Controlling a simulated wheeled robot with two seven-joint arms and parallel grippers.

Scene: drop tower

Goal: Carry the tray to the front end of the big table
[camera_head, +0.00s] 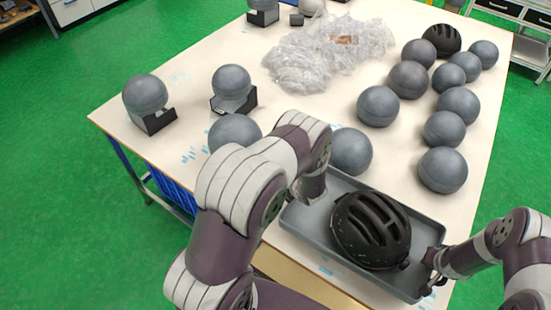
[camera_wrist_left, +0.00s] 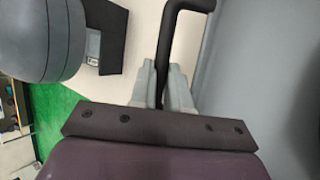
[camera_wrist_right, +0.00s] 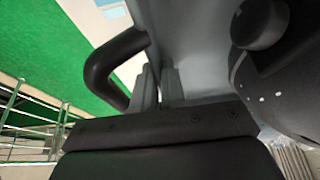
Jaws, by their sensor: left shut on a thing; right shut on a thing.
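A grey tray (camera_head: 302,219) sits at the near edge of the big table (camera_head: 205,62), with a black helmet (camera_head: 371,229) lying in it. My left gripper (camera_wrist_left: 160,88) is shut on the tray's black handle (camera_wrist_left: 168,35) at its left end; in the head view my left arm hides that grip. My right gripper (camera_wrist_right: 157,88) is shut on the black handle (camera_wrist_right: 103,68) at the right end, close to the helmet, which also shows in the right wrist view (camera_wrist_right: 280,75). Whether the tray touches the table top cannot be told.
Several grey balls (camera_head: 442,170) stand on the right half, one (camera_head: 351,151) just behind the tray. Two balls (camera_head: 145,95) (camera_head: 231,88) rest on black stands at left. Clear plastic wrap (camera_head: 315,55) and another black helmet (camera_head: 442,40) lie farther back. The left table corner is bare.

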